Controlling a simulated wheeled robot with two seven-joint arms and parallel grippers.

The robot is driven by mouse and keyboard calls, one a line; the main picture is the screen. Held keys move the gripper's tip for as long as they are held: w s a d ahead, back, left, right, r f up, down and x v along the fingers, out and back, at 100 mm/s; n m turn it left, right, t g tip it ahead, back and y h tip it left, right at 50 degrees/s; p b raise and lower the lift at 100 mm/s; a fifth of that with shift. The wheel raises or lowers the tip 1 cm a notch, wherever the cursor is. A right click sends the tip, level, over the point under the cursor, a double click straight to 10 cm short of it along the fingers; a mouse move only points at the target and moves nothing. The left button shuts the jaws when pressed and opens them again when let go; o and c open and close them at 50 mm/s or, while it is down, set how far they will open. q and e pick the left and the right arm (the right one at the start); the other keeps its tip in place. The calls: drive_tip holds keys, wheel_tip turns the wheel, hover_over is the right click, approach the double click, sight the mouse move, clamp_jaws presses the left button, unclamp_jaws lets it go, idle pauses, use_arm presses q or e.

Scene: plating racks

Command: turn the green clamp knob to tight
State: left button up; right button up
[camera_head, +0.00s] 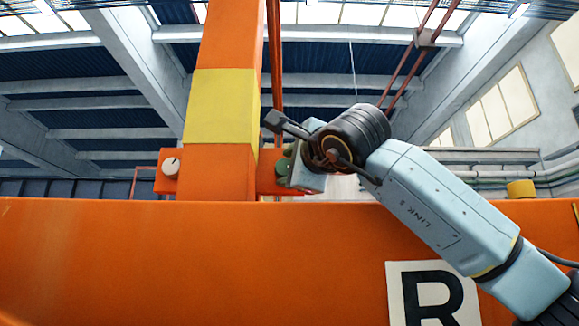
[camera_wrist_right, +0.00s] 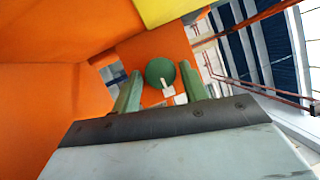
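The green clamp knob (camera_wrist_right: 158,70) shows in the right wrist view as a round green disc on an orange plate, with a pale pointer mark on its lower right part. My right gripper (camera_wrist_right: 160,80) is open, its two green fingers apart on either side of the knob's lower part. I cannot tell whether they touch it. In the head view the right gripper (camera_head: 289,168) is at the orange bracket right of the upright post, and it mostly hides the knob (camera_head: 283,167). My left gripper is not in view.
A white knob (camera_head: 170,167) sits on the orange bracket left of the post. The orange post (camera_head: 222,105) has a yellow band. A wide orange beam (camera_head: 180,265) with an R sign (camera_head: 398,290) crosses the front. Red cables (camera_head: 400,75) hang behind.

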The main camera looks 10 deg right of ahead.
drive_tip(key=shift+o, duration=1.1)
drive_tip(key=shift+s, duration=0.1)
drive_tip(key=b+v, duration=0.3)
drive_tip(key=v, duration=0.9)
drive_tip(key=shift+b, duration=0.4)
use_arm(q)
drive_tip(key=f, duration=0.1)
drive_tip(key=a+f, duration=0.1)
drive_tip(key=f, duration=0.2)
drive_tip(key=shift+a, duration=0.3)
use_arm(e)
drive_tip(key=shift+s+d+f, duration=0.1)
drive_tip(key=shift+s+d, duration=0.05)
drive_tip(key=shift+s, duration=0.4)
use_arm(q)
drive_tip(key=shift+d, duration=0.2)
